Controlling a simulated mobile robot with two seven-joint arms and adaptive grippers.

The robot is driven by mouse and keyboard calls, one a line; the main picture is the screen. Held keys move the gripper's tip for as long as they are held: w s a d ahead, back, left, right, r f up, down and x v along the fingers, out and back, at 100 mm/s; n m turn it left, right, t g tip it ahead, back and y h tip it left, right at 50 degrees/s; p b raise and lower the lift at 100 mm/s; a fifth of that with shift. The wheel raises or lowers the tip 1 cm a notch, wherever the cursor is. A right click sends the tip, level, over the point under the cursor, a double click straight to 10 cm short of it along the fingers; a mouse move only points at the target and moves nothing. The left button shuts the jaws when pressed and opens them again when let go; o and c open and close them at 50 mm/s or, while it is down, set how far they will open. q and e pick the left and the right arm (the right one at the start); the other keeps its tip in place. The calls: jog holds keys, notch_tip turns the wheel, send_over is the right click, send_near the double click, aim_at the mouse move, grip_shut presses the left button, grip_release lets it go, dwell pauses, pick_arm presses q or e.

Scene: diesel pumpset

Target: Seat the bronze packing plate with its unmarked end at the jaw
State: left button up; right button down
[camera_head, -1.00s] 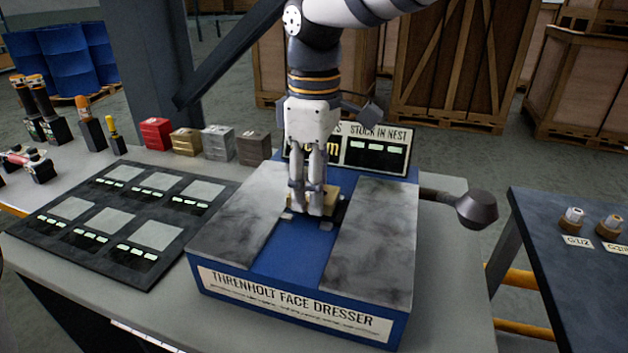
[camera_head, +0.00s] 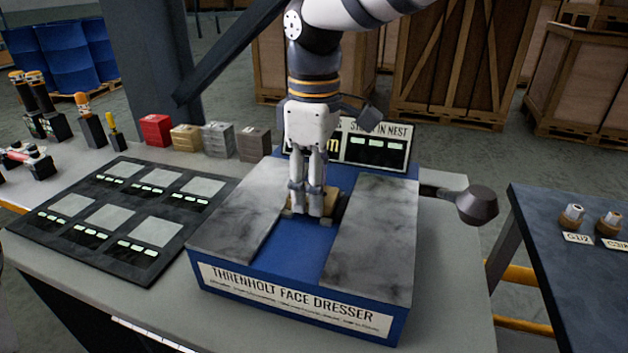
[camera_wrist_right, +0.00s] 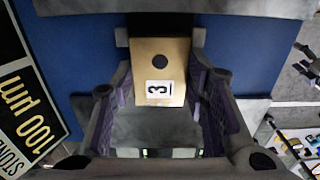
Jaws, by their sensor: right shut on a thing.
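The bronze packing plate (camera_wrist_right: 174,52) is a tan block with a dark round spot and a white label marked 3, nearer the bottom of the wrist view. My right gripper (camera_head: 314,213) is shut on the plate, one finger along each side. In the head view the fingers mostly hide the plate, low in the blue channel between the two grey slabs of the face dresser (camera_head: 290,240). In the wrist view the plate's upper end is close to a dark block (camera_wrist_right: 158,22); I cannot tell whether they touch. My left gripper is not in view.
A lever with a dark knob (camera_head: 477,205) sticks out right of the dresser. A dark tray (camera_head: 100,228) with several pale pads lies to the left. Red (camera_head: 156,130), brass (camera_head: 186,138) and grey blocks stand behind. A sign (camera_head: 376,150) stands behind the channel.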

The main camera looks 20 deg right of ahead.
jog(key=c, duration=0.8)
grip_release()
jog(key=shift+c, duration=0.2)
jog(key=shift+f, duration=0.1)
notch_tip(320, 180, up, 12)
notch_tip(320, 180, up, 6)
